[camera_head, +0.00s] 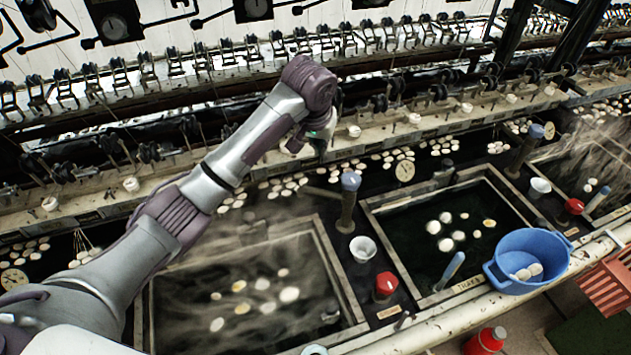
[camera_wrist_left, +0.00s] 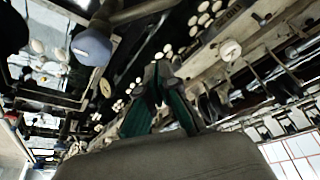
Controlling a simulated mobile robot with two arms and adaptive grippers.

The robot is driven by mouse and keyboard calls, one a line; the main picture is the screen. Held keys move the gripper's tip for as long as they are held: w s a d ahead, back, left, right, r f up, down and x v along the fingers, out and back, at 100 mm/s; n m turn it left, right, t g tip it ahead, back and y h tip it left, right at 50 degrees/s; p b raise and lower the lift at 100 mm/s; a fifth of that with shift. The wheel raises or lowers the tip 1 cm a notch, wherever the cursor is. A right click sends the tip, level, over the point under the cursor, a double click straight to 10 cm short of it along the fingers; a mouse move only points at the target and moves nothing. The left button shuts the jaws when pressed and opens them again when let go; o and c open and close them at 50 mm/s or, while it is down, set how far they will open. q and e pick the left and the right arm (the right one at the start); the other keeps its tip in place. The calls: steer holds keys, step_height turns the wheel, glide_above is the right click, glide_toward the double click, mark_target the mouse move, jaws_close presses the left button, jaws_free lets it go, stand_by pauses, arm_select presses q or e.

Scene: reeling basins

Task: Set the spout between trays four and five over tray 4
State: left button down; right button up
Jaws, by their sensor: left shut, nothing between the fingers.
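A post with a blue knob (camera_head: 350,182) stands between the steaming left tray (camera_head: 325,265) and the darker middle tray (camera_head: 375,205). A thin dark spout (camera_head: 320,192) appears to reach left from it, toward the left tray's back edge. The tray label is too small to read surely. My left gripper (camera_head: 322,142) is above and behind this post, apart from it, partly hidden by its own wrist. In the left wrist view its green-padded fingers (camera_wrist_left: 157,88) are shut and empty, with a blue knob (camera_wrist_left: 92,47) to their left. My right gripper is out of view.
Another blue-topped post (camera_head: 535,131) stands farther right. A white cup (camera_head: 363,248) and red knob (camera_head: 385,285) stand in front of the near post. A blue basin (camera_head: 530,255) sits at the front rail. Reeling machinery (camera_head: 400,125) lines the back.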

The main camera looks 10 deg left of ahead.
mark_target(325, 196)
arm_select(q)
step_height(325, 196, down, 11)
steer(key=p, duration=0.4)
steer(key=shift+a+p, duration=0.15)
steer(key=shift+p, duration=0.15)
stand_by(0.4)
